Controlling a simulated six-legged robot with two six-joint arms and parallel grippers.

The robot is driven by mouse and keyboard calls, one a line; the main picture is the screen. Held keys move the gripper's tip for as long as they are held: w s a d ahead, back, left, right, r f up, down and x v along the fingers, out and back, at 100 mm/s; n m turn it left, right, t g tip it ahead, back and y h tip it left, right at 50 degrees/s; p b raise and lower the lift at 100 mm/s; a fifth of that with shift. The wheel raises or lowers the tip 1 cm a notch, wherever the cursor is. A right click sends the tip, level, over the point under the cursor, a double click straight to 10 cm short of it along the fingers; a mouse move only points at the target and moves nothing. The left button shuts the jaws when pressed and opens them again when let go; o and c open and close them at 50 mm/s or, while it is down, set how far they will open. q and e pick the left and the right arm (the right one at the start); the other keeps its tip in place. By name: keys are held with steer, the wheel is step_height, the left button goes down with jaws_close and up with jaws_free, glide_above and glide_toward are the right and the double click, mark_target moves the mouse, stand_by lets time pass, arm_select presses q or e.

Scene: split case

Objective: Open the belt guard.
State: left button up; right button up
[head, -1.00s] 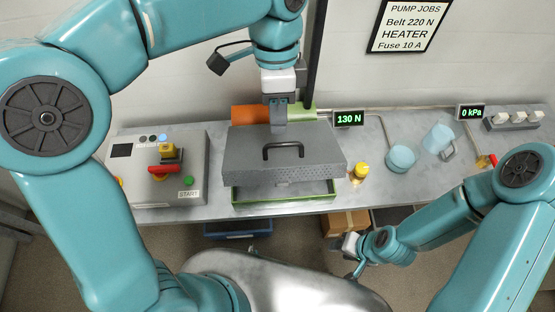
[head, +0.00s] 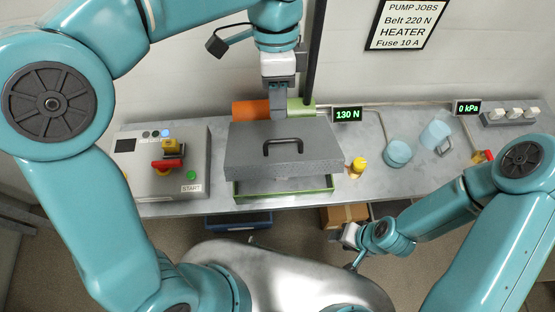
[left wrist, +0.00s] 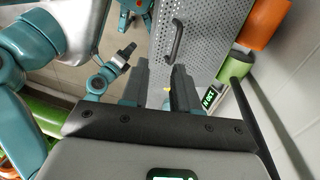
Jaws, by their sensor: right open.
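The belt guard (head: 260,163) is a grey perforated cover with a black handle (head: 283,146) on top. It sits over a green-rimmed base (head: 285,194) on the bench; a gap shows between its front edge and the base. In the left wrist view, the guard (left wrist: 205,40) and its handle (left wrist: 175,40) lie beyond the fingers. My left gripper (head: 278,112) points down by the guard's back edge, behind the handle and apart from it. Its fingers (left wrist: 163,85) are apart with nothing between them. My right gripper (head: 346,240) is open and empty, low in front of the bench.
An orange cylinder (head: 250,109) and a green one (head: 302,108) lie behind the guard. A control box (head: 165,175) stands left. A yellow-capped piece (head: 358,167) stands close right of the guard, below the 130 N display (head: 347,115). A dark post (head: 315,55) rises behind.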

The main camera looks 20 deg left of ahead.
arm_select(q)
steer(key=p+v, duration=0.3)
steer(key=v, duration=1.2)
steer(key=shift+r, duration=0.1)
